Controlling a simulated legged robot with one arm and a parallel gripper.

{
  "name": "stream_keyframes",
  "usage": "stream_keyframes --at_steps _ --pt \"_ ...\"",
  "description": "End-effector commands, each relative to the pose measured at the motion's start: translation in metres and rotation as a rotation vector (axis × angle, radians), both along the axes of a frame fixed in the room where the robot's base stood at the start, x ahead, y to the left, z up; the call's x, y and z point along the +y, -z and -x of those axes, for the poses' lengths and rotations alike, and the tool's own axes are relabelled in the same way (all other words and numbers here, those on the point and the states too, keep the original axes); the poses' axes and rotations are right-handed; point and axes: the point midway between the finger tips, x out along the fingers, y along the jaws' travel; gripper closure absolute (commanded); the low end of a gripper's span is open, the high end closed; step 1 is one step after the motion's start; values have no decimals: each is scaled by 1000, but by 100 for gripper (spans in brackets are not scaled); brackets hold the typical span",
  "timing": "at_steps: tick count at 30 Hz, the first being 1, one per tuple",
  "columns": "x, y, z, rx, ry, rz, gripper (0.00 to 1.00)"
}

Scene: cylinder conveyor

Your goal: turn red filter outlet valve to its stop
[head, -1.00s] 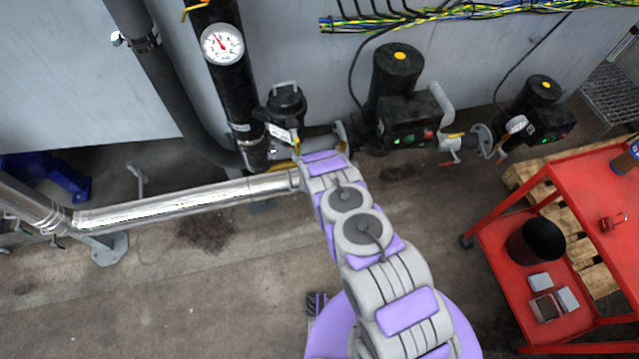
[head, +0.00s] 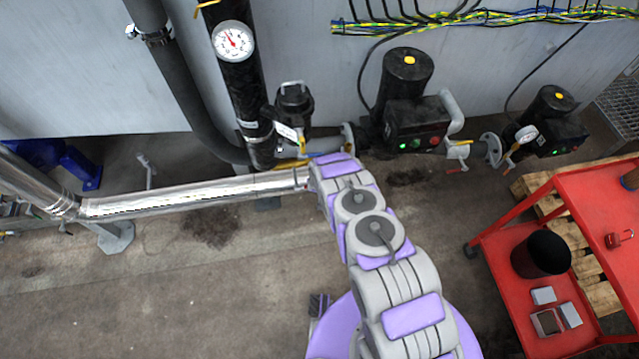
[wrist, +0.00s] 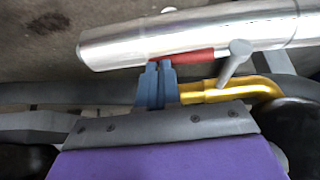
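The red valve lever (wrist: 188,57) shows in the wrist view as a short red bar lying along the underside of the silver pipe. Its right end is by a grey stem. My gripper (wrist: 159,66) has two blue fingers close together, with only a narrow gap between them. Their tips are at the left end of the red bar and seem to touch it. I cannot tell whether any of the lever is between them. In the head view my arm hides the gripper and this lever.
The silver pipe (head: 200,196) runs left from my arm. A yellow pipe (wrist: 232,90) lies right of the fingers. Black pumps (head: 412,125) stand at the wall, with another small red lever (head: 457,170) near them. A red cart (head: 590,215) stands at right.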

Motion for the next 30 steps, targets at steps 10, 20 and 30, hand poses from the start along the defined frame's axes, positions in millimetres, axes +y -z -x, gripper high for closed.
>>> stream_keyframes --at_steps 10,20,30 --pt "-7 -37 27 14 -2 1 100" --pt "-9 -86 49 3 -6 1 100" --pt "-13 -138 74 -4 -7 -1 100"
